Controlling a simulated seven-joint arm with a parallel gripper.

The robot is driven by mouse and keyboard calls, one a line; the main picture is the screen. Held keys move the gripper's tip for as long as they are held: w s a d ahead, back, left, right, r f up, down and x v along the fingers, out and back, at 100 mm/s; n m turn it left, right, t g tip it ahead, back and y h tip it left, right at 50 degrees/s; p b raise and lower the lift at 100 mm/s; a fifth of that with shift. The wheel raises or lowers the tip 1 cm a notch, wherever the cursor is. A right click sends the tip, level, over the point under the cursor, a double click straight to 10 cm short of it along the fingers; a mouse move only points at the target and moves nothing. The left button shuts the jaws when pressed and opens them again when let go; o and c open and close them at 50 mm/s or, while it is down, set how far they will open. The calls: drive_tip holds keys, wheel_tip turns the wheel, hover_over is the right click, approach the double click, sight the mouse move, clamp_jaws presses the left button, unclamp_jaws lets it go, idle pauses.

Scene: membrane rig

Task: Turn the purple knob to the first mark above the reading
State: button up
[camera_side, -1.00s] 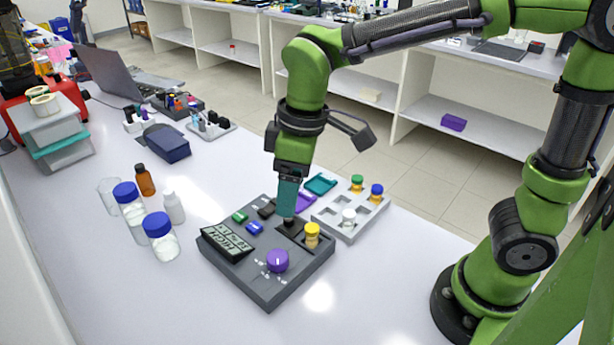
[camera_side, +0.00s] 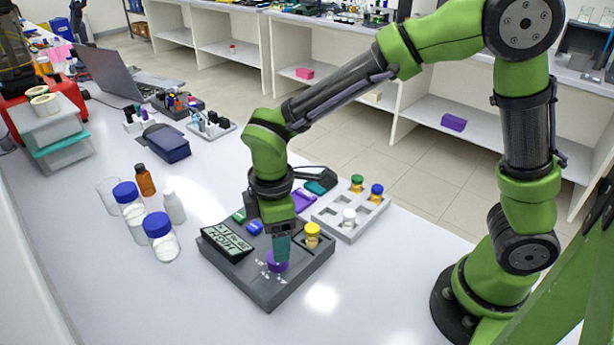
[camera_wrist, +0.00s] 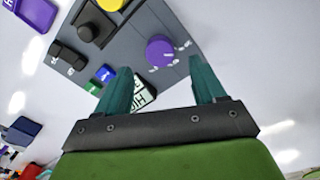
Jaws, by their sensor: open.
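The purple knob (camera_side: 277,262) sits on the front part of the grey rig box (camera_side: 262,291), with white marks around it. It also shows in the wrist view (camera_wrist: 160,51), ahead of and between my fingertips. My gripper (camera_side: 281,246) is just above the knob in the side view and hides part of its top. In the wrist view my gripper (camera_wrist: 158,78) has its two teal fingers apart with nothing between them. The display (camera_side: 228,243) on the box reads HIGH with a smaller line that I cannot read surely.
A yellow-topped part (camera_side: 312,234) stands on the box close to the right of my gripper. Green (camera_side: 239,216) and blue (camera_side: 255,228) buttons lie behind the display. A grey tray (camera_side: 340,226) with capped vials is behind right. Blue-capped jars (camera_side: 159,240) stand at left.

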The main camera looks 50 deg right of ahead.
wheel_tip(320, 180, down, 6)
drive_tip(key=shift+w+r, duration=0.1)
drive_tip(key=shift+r, duration=0.05)
drive_tip(key=c, duration=1.1)
